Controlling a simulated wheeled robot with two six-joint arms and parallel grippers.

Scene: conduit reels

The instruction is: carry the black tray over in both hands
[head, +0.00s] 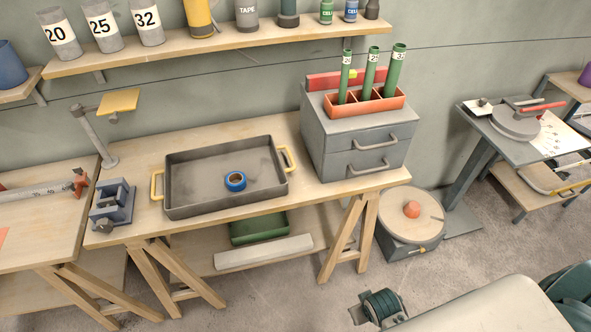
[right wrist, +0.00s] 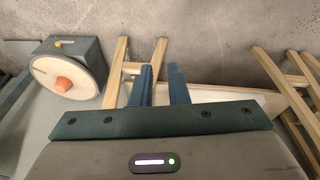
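The black tray (head: 190,207) sits flat on the wooden workbench in the head view. It has a yellow handle (head: 156,185) at its left end and another yellow handle (head: 290,159) at its right end. A blue roll of tape (head: 235,181) lies inside it, right of the middle. My right gripper (right wrist: 161,70) shows in the right wrist view with its two dark blue fingers apart and nothing between them. It is away from the tray, with the floor and wooden trestle legs beyond it. My left gripper is in neither view.
A grey drawer unit (head: 357,138) with an orange holder of green tubes stands right of the tray. A grey clamp device (head: 112,205) and a post with a yellow plate (head: 118,101) stand to its left. A round turntable (head: 410,217) stands on the floor, also in the wrist view (right wrist: 70,78).

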